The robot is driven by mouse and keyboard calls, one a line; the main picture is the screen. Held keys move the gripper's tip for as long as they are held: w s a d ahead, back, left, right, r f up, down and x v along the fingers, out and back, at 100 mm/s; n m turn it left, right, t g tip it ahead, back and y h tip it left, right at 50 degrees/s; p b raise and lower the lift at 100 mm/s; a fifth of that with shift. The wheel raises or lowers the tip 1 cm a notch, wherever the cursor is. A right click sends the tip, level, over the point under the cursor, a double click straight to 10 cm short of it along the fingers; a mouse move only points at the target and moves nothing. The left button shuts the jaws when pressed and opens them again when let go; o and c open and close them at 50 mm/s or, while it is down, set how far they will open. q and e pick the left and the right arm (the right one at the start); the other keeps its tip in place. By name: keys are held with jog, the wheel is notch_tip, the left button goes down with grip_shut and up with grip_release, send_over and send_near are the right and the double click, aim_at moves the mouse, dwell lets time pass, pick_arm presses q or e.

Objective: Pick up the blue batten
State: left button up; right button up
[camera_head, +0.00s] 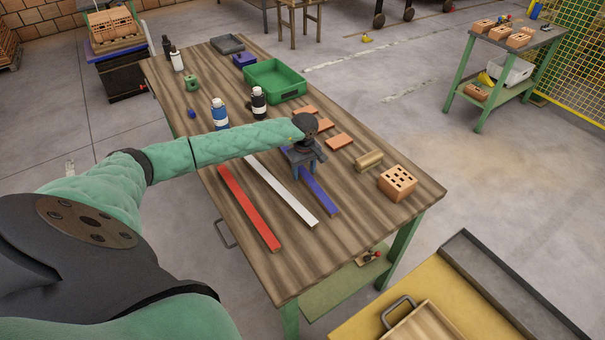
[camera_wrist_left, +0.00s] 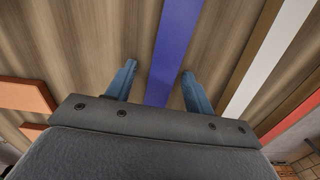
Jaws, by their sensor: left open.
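The blue batten (camera_head: 319,196) lies flat on the wooden table (camera_head: 365,219), to the right of a white batten (camera_head: 283,192) and a red batten (camera_head: 248,208). My left gripper (camera_head: 302,174) is above the blue batten and hides part of it in the head view. In the left wrist view my left gripper (camera_wrist_left: 155,85) is open, with one finger on each side of the blue batten (camera_wrist_left: 174,50) and wood showing between each finger and the batten. The white batten also shows in the left wrist view (camera_wrist_left: 270,55). My right gripper is not in view.
A green crate (camera_head: 275,82) and bottles (camera_head: 259,102) stand farther back. The table is clear around the batten's near end.

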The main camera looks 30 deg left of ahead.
pick_arm(q)
jog(key=shift+s+r, duration=0.15)
jog(key=shift+r, duration=0.05)
jog(key=c, duration=1.1)
jog(key=shift+c, duration=0.2)
